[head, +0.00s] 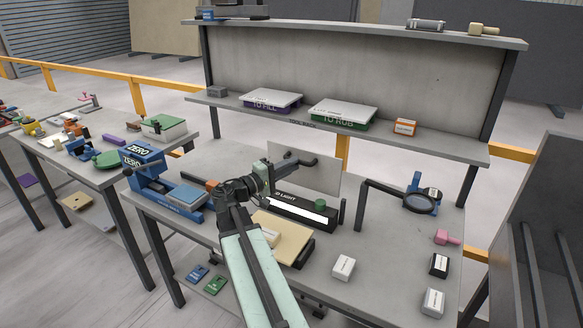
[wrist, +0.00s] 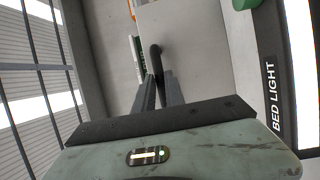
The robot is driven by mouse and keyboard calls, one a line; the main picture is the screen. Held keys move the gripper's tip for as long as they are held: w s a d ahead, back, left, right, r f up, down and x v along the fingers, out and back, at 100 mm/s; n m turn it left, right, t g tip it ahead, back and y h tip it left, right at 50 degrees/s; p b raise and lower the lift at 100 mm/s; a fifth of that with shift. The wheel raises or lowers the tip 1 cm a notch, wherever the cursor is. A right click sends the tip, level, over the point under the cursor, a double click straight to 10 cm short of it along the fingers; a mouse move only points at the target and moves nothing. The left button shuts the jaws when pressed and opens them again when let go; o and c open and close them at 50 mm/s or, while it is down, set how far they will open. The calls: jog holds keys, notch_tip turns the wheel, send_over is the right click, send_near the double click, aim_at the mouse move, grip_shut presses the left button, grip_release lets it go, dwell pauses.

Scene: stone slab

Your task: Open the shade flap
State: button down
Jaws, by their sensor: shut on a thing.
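The shade flap (head: 322,180) is a flat grey panel standing upright behind the bed light (head: 300,213), whose bright white strip is exposed at the front. A dark bent handle (head: 303,161) sticks out from the flap's face. My gripper (head: 269,167) is at the handle's left end. In the wrist view, my gripper's fingers (wrist: 158,88) are closed around the dark handle (wrist: 156,55), with the flap (wrist: 195,45) beyond and the bed light (wrist: 268,100) at the right. My arm hides part of the bench in the head view.
A tool rack shelf (head: 350,133) runs above and behind the flap. A blue vise-like tool (head: 150,172) stands left, a magnifier (head: 418,203) right. A tan board (head: 283,238) lies before the light. Small boxes (head: 344,267) sit front right, with clear bench between.

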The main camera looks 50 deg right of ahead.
jog(key=shift+f, duration=0.25)
jog(key=c, duration=1.4)
grip_release()
jog(key=shift+d, duration=0.1)
jog(key=w+a, duration=0.1)
jog(key=a, duration=0.6)
jog(key=shift+w+a+f+b, duration=0.2)
jog(key=shift+a+f+b, duration=0.1)
jog(key=shift+a, duration=0.1)
